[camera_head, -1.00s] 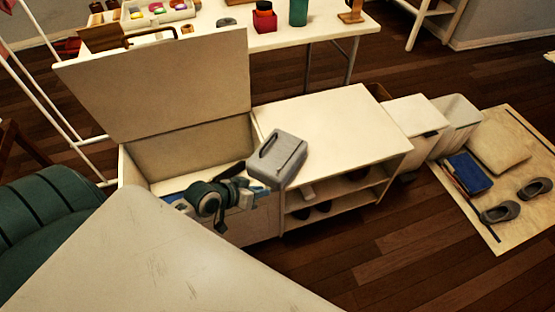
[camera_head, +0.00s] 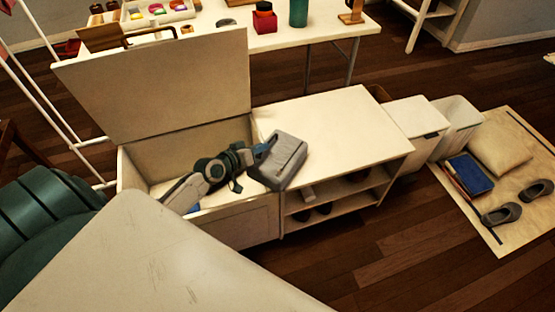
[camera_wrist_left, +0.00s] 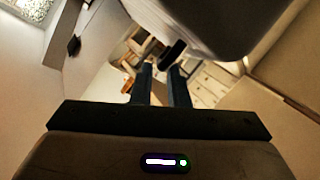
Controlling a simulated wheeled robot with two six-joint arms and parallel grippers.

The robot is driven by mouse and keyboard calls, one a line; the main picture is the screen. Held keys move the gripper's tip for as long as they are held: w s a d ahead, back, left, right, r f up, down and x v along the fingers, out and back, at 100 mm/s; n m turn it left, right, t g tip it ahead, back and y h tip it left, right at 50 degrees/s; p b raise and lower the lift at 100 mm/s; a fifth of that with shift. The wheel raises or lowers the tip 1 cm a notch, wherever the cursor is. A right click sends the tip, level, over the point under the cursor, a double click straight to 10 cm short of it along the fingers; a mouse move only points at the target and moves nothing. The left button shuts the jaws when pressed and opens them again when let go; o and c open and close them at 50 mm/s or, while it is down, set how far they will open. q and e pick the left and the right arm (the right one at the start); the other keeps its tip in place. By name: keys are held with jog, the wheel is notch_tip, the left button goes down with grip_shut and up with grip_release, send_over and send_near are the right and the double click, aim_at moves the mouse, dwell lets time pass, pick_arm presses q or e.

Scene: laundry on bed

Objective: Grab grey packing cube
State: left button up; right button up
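The grey packing cube (camera_head: 284,158) is a rounded grey box with a dark handle strip. It lies tilted on the front left edge of the low white bench, beside the open storage box. My left gripper (camera_head: 265,147) is at the cube's upper left side, by the handle. In the left wrist view, a grey mass, likely the cube (camera_wrist_left: 215,22), fills the upper right, with a black piece near the fingertips. The two fingers (camera_wrist_left: 160,68) stand apart with a gap between them. Whether they touch the handle is unclear. My right gripper is not in view.
The storage box (camera_head: 262,222) has its lid (camera_head: 160,85) raised behind my left arm. The bench top (camera_head: 330,120) is clear to the right of the cube. A white surface (camera_head: 150,260) fills the front left. A table (camera_head: 330,22) with several items stands behind.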

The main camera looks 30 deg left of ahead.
pick_arm(q)
jog(key=x, duration=0.4)
jog(key=shift+a, duration=0.1)
jog(key=shift+w, duration=0.3)
grip_shut()
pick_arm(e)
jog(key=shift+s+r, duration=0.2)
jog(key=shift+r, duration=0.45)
pick_arm(q)
jog(key=shift+f, duration=0.1)
dwell(0.5)
